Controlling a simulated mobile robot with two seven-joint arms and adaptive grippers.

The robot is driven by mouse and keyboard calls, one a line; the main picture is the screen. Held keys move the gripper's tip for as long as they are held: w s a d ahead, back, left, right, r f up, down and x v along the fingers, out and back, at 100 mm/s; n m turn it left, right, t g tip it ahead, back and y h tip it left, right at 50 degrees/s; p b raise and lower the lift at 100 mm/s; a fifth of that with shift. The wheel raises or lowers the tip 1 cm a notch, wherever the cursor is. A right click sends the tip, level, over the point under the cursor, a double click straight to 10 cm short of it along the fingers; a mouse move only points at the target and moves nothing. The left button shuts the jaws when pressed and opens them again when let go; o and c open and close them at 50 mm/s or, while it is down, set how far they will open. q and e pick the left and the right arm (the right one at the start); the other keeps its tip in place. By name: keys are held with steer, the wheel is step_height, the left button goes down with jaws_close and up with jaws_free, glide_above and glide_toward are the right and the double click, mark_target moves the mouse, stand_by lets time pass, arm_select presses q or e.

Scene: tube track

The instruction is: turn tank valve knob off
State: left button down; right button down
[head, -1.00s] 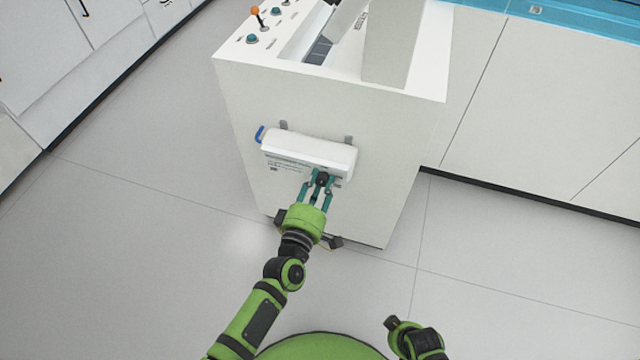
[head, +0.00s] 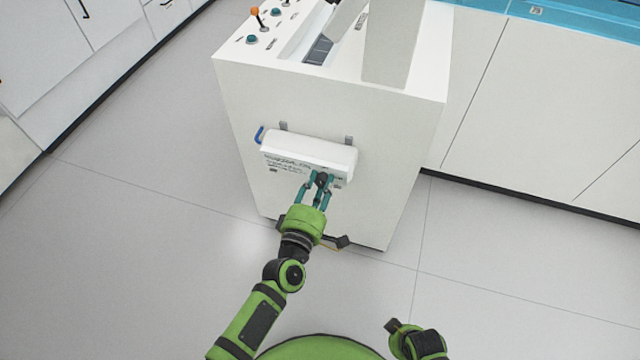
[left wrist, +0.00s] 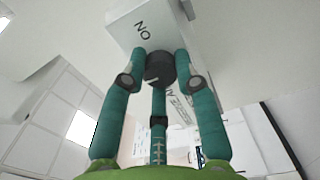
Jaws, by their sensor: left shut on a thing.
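The white tank (head: 310,148) hangs on the front face of a white cabinet, with small grey brackets above it and a blue handle (head: 260,135) at its left end. A dark round valve knob (left wrist: 158,68) with a light mark sits low on the tank. It also shows between the fingers in the head view (head: 321,180). My left gripper (head: 320,186) reaches up from below with its teal fingers closed around the knob. In the left wrist view, the word ON shows upside down beside the knob.
The white cabinet (head: 300,95) has an orange-tipped lever (head: 256,16) and teal buttons on top. White cupboards stand at the left and right. The grey floor (head: 140,240) around the cabinet is clear.

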arm_select(q)
steer(key=c, duration=1)
jaws_free()
steer(key=shift+w+a+r, duration=0.25)
steer(key=shift+a, duration=0.05)
steer(key=shift+o, duration=0.3)
steer(key=shift+f, duration=0.15)
steer(key=shift+s+d, duration=0.1)
steer(key=shift+s, duration=0.05)
steer(key=v, duration=1.2)
